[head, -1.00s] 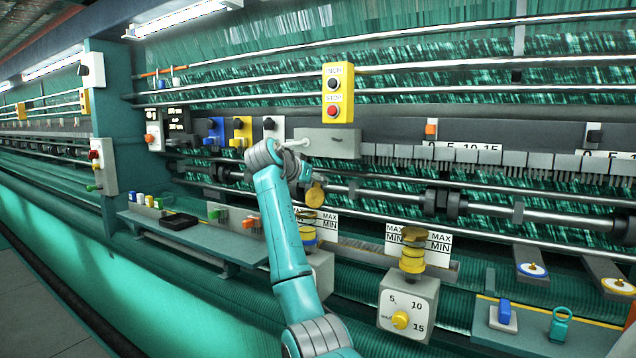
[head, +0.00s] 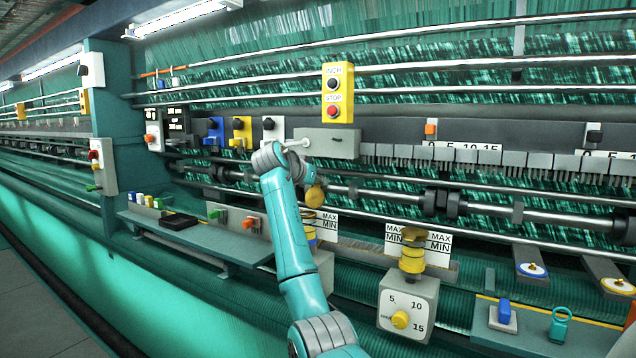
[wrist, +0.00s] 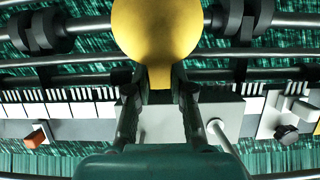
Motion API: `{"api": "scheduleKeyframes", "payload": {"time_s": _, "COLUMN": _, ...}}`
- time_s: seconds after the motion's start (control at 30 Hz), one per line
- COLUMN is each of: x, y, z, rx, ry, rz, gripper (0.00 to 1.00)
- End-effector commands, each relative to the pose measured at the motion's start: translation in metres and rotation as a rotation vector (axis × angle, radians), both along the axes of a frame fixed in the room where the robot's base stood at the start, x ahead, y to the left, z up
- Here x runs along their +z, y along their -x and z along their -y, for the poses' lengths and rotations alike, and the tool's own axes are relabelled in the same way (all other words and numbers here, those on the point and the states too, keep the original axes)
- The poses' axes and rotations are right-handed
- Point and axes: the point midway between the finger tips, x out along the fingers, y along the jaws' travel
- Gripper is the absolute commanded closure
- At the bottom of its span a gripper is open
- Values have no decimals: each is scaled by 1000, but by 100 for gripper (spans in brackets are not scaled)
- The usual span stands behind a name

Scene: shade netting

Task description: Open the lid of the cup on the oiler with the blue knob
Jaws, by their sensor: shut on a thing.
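My gripper (wrist: 160,82) is shut on the narrow neck of a round gold lid (wrist: 155,30), whose broad face fills the top middle of the wrist view. In the head view the gold lid (head: 314,197) shows as an upright disc just below my gripper (head: 308,174), which is mostly hidden behind my arm. Under it stands the left oiler (head: 313,226), with a gold cup top and a bit of blue beside my arm. My arm hides most of this oiler and its front. I cannot tell whether the lid is joined to the cup.
A second oiler (head: 408,300) with a yellow knob and dial stands to the right. A grey box (head: 330,142) with a pale rod is just above my gripper. A yellow INCH/STOP box (head: 338,92) hangs higher. Steel shafts (head: 385,195) run behind.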

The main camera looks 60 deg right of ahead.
Motion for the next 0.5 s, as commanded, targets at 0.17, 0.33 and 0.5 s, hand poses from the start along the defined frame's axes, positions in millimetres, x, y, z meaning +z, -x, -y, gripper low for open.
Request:
{"api": "scheduleKeyframes", "payload": {"time_s": 0.17, "x": -1, "y": -1, "z": -7, "rx": 1, "ry": 79, "rz": 6, "gripper": 100}}
{"api": "scheduleKeyframes", "payload": {"time_s": 0.33, "x": 2, "y": 1, "z": -15, "rx": -1, "ry": 190, "rz": 15, "gripper": 100}}
{"api": "scheduleKeyframes", "payload": {"time_s": 0.5, "x": 4, "y": 1, "z": -19, "rx": 0, "ry": 240, "rz": 19, "gripper": 100}}
